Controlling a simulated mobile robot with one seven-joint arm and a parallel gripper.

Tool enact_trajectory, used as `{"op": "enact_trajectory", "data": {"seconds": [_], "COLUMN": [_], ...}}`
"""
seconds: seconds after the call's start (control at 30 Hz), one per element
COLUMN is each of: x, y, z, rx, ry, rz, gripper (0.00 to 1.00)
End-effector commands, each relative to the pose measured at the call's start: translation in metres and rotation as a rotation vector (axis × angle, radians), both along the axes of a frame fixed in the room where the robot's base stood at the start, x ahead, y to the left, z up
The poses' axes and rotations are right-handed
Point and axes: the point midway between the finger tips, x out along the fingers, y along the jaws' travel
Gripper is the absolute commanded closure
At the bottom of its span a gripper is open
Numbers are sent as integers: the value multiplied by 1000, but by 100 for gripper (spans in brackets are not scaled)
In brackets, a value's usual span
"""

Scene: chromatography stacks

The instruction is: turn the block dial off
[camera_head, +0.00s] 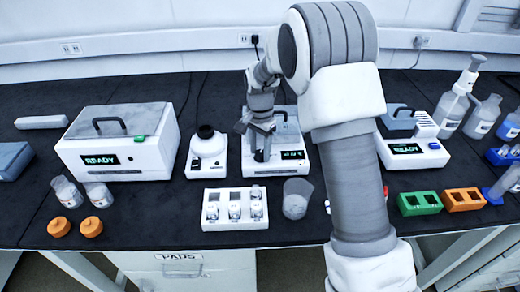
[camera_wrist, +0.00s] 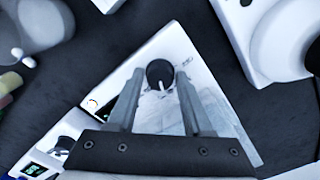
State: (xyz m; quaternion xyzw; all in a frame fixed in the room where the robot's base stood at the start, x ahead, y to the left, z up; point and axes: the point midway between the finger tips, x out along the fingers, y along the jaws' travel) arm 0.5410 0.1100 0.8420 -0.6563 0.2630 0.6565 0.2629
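The block heater (camera_head: 272,168) is a white unit at the middle of the bench with a small lit display (camera_head: 292,155) on its front. Its dial (camera_wrist: 160,73) is a dark round knob with a white pointer mark, set on a white face in the wrist view. The pointer is toward the lower part of that picture. My gripper (camera_wrist: 160,78) is open, with one finger on each side of the dial near the fingertips. A gap shows on both sides, so it does not appear to grip. In the head view my gripper (camera_head: 261,142) is over the unit's front left.
A white stirrer-like unit (camera_head: 207,155) stands close on the left. A vial rack (camera_head: 236,222) and a beaker (camera_head: 297,198) stand in front. A large white box reading READY (camera_head: 120,140) is farther left. Another READY unit (camera_head: 415,152) is right of my arm.

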Motion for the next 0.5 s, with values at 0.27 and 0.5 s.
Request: {"op": "enact_trajectory", "data": {"seconds": [0.27,0.5], "x": [0,0], "y": [0,0], "z": [0,1], "rx": [0,0], "ry": [0,0], "rz": [0,8], "gripper": [100,100]}}
